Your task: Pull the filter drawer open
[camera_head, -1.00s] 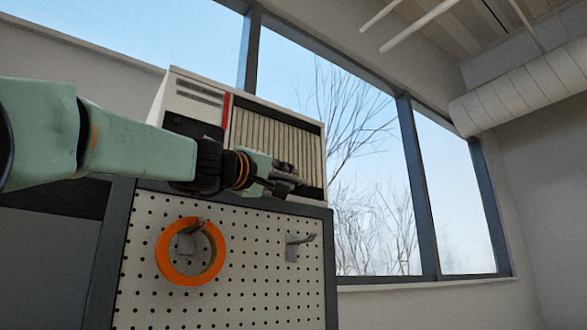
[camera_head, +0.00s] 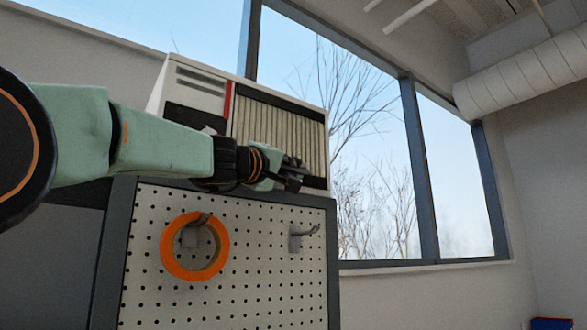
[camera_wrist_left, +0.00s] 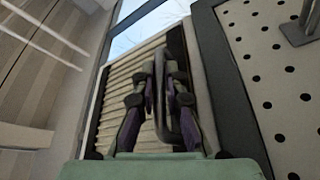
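A white boxy machine (camera_head: 196,88) with a red stripe stands on a cabinet. Its pleated beige front panel, seemingly the filter drawer (camera_head: 262,120), looks flush in its dark frame. The pleats also fill the left of the wrist view (camera_wrist_left: 115,100). My left gripper (camera_head: 293,173) is in front of the panel's lower right part and hides some of it. In the wrist view its fingers (camera_wrist_left: 163,90) stand apart, with a dark curved bar (camera_wrist_left: 161,115), seemingly a handle, between them. I cannot tell if they touch it. My right gripper is not in view.
The cabinet's pegboard side (camera_head: 265,270) is below the machine. An orange tape ring (camera_head: 168,250) hangs on it, beside an empty grey hook (camera_head: 296,240). Windows (camera_head: 365,150) lie behind. A small blue and red thing (camera_head: 552,323) shows at the lower right.

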